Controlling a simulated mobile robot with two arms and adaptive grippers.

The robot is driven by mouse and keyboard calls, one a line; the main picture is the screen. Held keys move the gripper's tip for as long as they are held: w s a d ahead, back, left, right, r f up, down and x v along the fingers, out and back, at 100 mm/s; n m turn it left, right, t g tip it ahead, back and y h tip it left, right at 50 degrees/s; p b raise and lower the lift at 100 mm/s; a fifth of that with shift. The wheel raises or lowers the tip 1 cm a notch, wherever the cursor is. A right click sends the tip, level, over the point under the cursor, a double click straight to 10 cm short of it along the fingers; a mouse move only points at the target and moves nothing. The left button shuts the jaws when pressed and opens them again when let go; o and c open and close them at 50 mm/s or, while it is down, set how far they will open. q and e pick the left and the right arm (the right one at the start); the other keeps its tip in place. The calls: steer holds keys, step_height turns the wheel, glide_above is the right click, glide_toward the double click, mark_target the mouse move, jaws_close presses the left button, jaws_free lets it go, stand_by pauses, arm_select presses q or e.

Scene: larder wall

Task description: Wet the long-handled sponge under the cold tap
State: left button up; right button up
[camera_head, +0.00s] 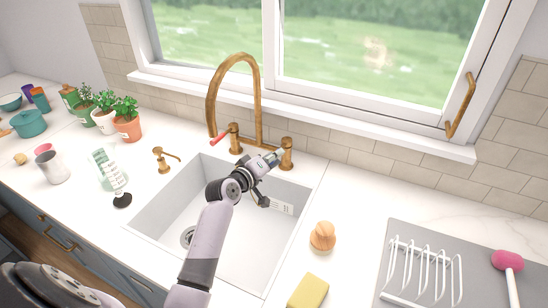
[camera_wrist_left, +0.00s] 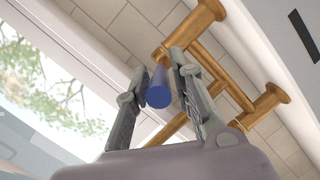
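The long-handled sponge (camera_head: 508,261), pink head and white handle, lies at the far right on the grey mat. The brass tap (camera_head: 258,100) stands behind the sink (camera_head: 163,214); no water shows from its spout. It has a red lever (camera_head: 219,139) on its left and a blue one on its right. My left gripper (camera_head: 275,155) is over the sink's back right, at the blue lever. In the left wrist view, the blue cold lever (camera_wrist_left: 159,88) sits between my left fingers (camera_wrist_left: 159,70), which look closed against both its sides. My right gripper is out of view.
A white wire rack (camera_head: 425,270) stands on the grey mat (camera_head: 372,290). A wooden-topped brush (camera_head: 322,236) and a yellow sponge (camera_head: 308,291) are right of the sink. The window is behind.

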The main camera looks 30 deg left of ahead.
arm_select(q)
jaws_close()
stand_by(0.3)
